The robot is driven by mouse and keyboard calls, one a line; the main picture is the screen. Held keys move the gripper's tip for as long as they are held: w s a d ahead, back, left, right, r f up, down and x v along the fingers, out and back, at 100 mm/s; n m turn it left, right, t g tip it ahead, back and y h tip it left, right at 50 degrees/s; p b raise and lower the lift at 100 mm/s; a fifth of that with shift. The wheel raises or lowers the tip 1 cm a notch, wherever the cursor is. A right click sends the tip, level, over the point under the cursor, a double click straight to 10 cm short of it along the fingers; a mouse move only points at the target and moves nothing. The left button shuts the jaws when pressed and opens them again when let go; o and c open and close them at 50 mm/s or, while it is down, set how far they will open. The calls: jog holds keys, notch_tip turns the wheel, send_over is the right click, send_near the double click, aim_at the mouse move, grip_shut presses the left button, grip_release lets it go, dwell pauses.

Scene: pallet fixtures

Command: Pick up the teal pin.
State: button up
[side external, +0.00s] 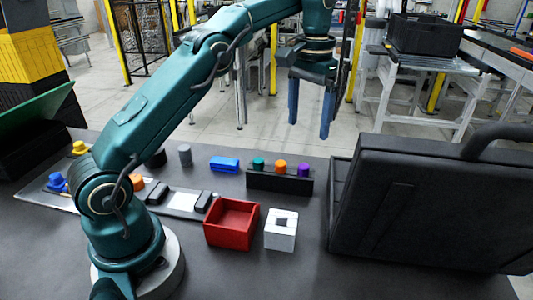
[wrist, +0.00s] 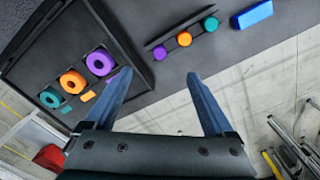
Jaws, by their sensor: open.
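The teal pin (side external: 259,163) stands upright at the left end of a black rack (side external: 270,183), beside an orange pin (side external: 281,167) and a purple pin (side external: 304,170). In the wrist view the teal pin (wrist: 211,24) is the pin nearest the blue block, with the orange pin (wrist: 184,39) and purple pin (wrist: 160,52) beside it. My gripper (side external: 309,131) is open and empty, raised above the table with its fingers pointing down. In the wrist view its two fingers (wrist: 160,73) are spread, and the pins lie beyond their tips.
A blue block (side external: 225,164) and grey cylinder (side external: 185,154) are left of the rack. A red box (side external: 231,223) and white block (side external: 281,229) stand in front. A large black case (side external: 430,205) is at right; it holds purple, orange and teal rings (wrist: 73,82) in the wrist view.

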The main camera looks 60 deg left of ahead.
jog(key=shift+c, duration=0.9)
